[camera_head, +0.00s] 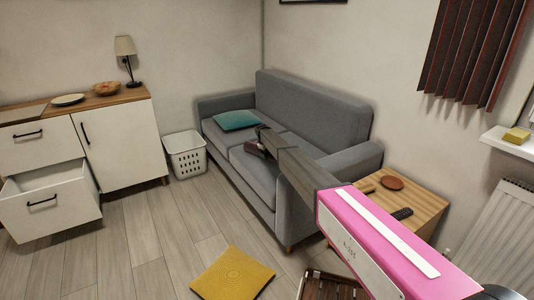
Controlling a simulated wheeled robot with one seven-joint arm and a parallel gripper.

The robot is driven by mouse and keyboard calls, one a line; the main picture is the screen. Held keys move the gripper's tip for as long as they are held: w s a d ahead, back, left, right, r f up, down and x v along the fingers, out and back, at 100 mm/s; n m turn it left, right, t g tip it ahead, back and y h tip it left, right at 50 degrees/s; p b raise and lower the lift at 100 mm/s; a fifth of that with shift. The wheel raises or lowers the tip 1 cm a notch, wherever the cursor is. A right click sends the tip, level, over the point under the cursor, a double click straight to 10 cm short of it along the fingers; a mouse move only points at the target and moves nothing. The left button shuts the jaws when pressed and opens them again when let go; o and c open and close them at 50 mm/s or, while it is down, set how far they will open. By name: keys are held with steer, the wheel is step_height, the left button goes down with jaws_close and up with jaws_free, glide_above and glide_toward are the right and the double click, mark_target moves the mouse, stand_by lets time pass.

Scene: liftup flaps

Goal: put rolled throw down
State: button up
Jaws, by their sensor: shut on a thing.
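My arm reaches from the lower right over the grey sofa (310,105). My gripper (262,143) is small and dark at its far end, over the seat cushions. It is shut on a small dark brown bundle, which I take to be the rolled throw (253,149). The bundle appears at or just above the seat; I cannot tell whether it touches. The arm's grey link hides part of the right seat and the sofa's right side.
A teal cushion (237,120) lies on the sofa's left seat. A white basket (185,160) stands left of the sofa. A yellow cushion (233,274) lies on the floor. A wooden side table (425,205) stands right. A cabinet drawer (52,200) is open at left.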

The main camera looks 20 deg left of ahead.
steer(key=shift+f, duration=0.1)
steer(key=o, duration=1)
steer(key=shift+c, duration=0.2)
steer(key=v, duration=1.2)
